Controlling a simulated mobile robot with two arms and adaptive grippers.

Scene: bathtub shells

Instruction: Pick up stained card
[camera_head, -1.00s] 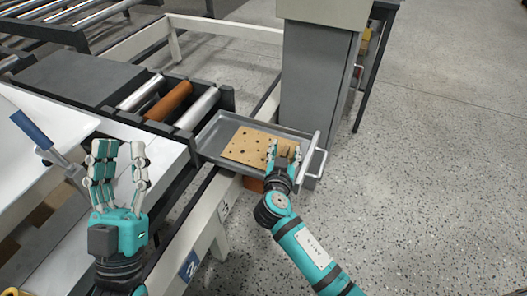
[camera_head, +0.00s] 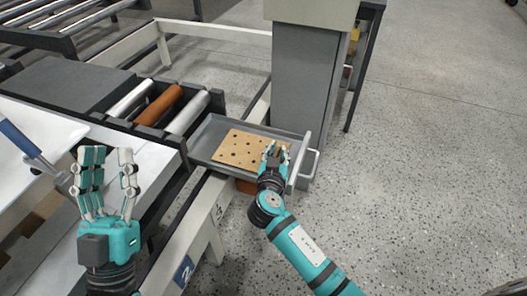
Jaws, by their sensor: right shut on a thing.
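The stained card (camera_head: 240,147) is a tan sheet with several dark spots. It lies in a grey metal tray (camera_head: 204,141) at the end of the roller line. My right gripper (camera_head: 275,152) is at the card's right end, shut on that edge; its fingers hide the corner there. The card still looks flat in the tray. My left gripper (camera_head: 106,168) is open and empty, fingers pointing up, in front of the white surface at the left.
A white handle (camera_head: 311,163) is on the tray's right end. A grey pillar (camera_head: 305,80) stands just behind the tray. Rollers (camera_head: 158,105) lie left of it. A blue-handled lever (camera_head: 20,138) is near my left gripper. Speckled floor at the right is clear.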

